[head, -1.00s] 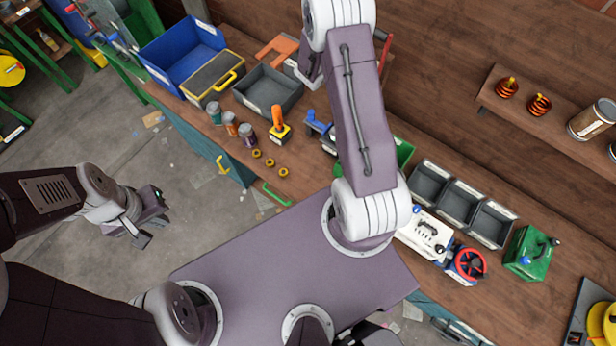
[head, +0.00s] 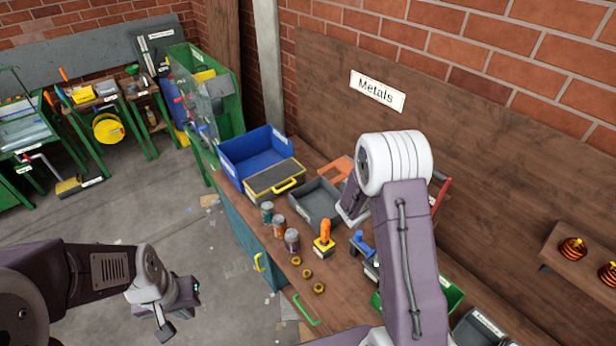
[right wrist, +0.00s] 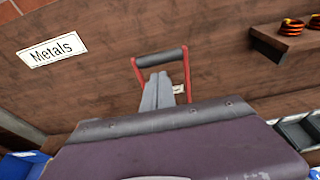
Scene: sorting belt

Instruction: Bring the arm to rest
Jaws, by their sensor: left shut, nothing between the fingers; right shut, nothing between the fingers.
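My left arm comes in from the left in the head view, and its left gripper (head: 165,331) hangs over the grey floor, shut and empty, away from the bench. My right arm (head: 405,250) rises in front of the wooden bench in the head view. Its gripper is mostly hidden there behind the arm. In the right wrist view the right gripper's grey fingers (right wrist: 157,80) are together with nothing between them. A red-framed handle with a dark grip (right wrist: 161,58) shows around and behind them; I cannot tell the distance.
The bench carries a blue bin (head: 252,150), a grey tray (head: 316,207), several cans, an orange-handled tool (head: 324,240) and brass nuts (head: 307,274). A "Metals" sign (head: 377,91) is on the wall board. A small shelf (head: 562,262) juts out at right. Open floor lies left of the bench.

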